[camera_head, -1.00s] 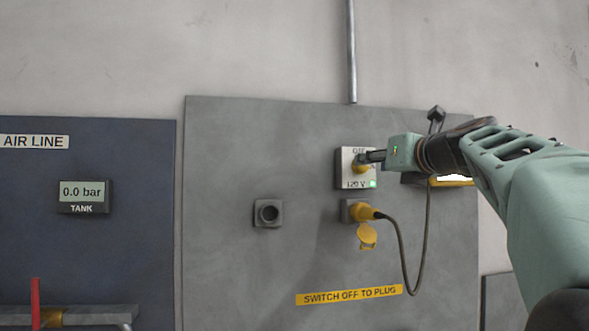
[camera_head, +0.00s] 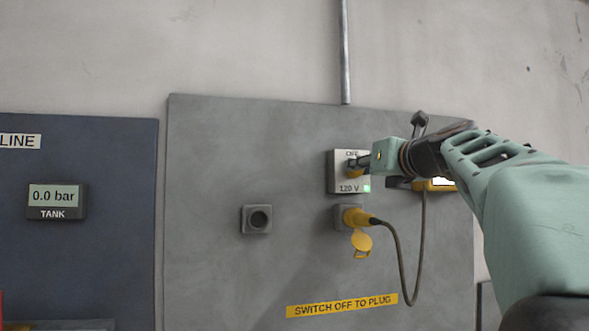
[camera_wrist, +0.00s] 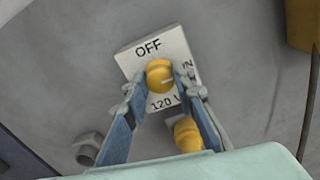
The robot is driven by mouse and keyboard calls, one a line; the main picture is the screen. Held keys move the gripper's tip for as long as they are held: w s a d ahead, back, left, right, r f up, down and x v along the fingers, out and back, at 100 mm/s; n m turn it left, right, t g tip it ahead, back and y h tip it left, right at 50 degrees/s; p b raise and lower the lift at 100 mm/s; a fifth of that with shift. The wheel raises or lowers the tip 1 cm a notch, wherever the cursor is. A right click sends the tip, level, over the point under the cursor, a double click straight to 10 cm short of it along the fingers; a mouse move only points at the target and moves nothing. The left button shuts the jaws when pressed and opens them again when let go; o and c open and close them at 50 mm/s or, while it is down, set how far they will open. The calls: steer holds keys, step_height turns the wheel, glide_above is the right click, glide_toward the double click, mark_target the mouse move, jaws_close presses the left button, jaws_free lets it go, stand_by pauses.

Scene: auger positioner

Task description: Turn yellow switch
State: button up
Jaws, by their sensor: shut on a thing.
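The yellow switch (camera_wrist: 160,74) is a round knob with a pale line on it, on a white switch box (camera_head: 336,183) marked OFF and 120 V. In the wrist view the box (camera_wrist: 149,49) also shows part of another word at the right. My gripper (camera_wrist: 162,88) has one finger on each side of the knob and is shut on it. In the head view my gripper (camera_head: 360,166) reaches the box from the right and hides most of the knob. A green light (camera_head: 367,188) shows at the box's lower right.
A yellow plug (camera_head: 357,216) with a dark cable (camera_head: 412,290) sits in a socket just below the box. A label (camera_head: 341,305) reads SWITCH OFF TO PLUG. A tank display (camera_head: 55,200) reads 0.0 bar.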

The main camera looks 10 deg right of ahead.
steer(key=shift+n, duration=0.4)
jaws_close()
steer(key=n+b, duration=0.1)
steer(key=n, duration=1.1)
steer(key=shift+a+n+b, duration=0.15)
steer(key=shift+n+b, duration=0.15)
steer(key=shift+b, duration=0.1)
steer(key=n+b, duration=0.1)
steer(key=n, duration=0.3)
steer(key=shift+h, duration=0.3)
steer(key=o, duration=1.1)
jaws_free()
